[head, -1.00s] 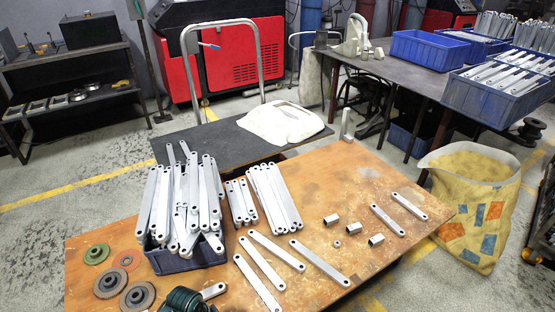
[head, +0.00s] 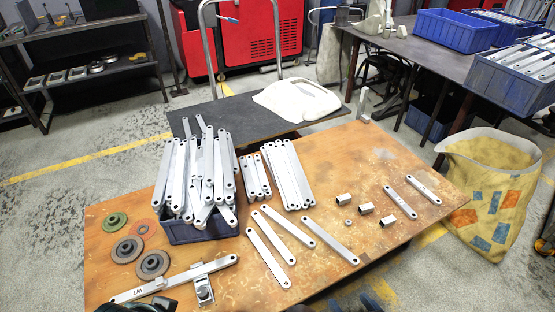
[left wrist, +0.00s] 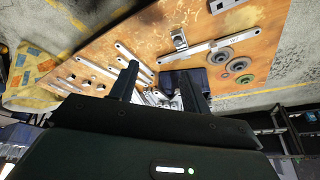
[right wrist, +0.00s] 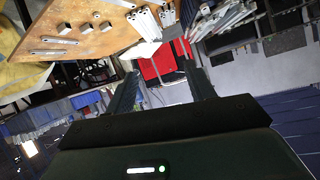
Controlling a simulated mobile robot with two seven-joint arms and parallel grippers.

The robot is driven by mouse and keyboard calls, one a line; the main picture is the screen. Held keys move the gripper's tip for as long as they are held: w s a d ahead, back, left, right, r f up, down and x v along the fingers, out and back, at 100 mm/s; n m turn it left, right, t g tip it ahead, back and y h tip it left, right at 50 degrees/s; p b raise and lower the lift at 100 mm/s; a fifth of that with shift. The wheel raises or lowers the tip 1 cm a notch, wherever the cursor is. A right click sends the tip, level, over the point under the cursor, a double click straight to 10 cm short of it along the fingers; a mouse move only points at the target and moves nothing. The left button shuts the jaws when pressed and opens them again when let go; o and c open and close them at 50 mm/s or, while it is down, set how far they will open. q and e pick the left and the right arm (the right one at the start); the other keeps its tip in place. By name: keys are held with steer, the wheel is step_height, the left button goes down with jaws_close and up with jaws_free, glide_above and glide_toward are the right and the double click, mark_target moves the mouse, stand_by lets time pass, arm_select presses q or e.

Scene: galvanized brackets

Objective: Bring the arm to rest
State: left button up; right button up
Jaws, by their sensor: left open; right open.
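My left gripper (left wrist: 160,67) is open in the left wrist view. Its two dark fingers stand apart with nothing held, and the wooden table shows beyond them. My right gripper (right wrist: 160,57) is open in the right wrist view, with nothing between its fingers; a red machine and a metal frame show beyond. In the head view only dark pieces show at the bottom edge, so the grippers are mostly cut off there. A long bar (head: 222,264) with a small metal clamp (head: 203,290) lies at the table's front left.
A blue bin (head: 202,229) full of galvanized bars stands on the wooden table (head: 330,185). Loose bars, small square pieces and round discs (head: 127,249) lie around it. A yellow sack (head: 490,190) stands on the floor at the right.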

arm_select(q)
steer(key=w+d+f+m+t+h+p, duration=0.1)
steer(key=w+d+f+t+h+p, duration=0.1)
steer(key=w+d+t, duration=0.3)
steer(key=shift+d+f+t+h+p, duration=0.3)
steer(key=shift+d+f+t+h, duration=0.2)
steer(key=shift+d+f+t, duration=0.1)
arm_select(e)
steer(key=shift+s+d+f+n+g+h, duration=0.15)
steer(key=shift+s+d+f+g+h, duration=0.1)
steer(key=shift+d+f, duration=0.25)
steer(key=shift+s+d+f+n+g+h, duration=0.15)
steer(key=shift+d+f+g+h, duration=0.1)
steer(key=shift+d+f, duration=0.25)
steer(key=shift+a+f, duration=0.1)
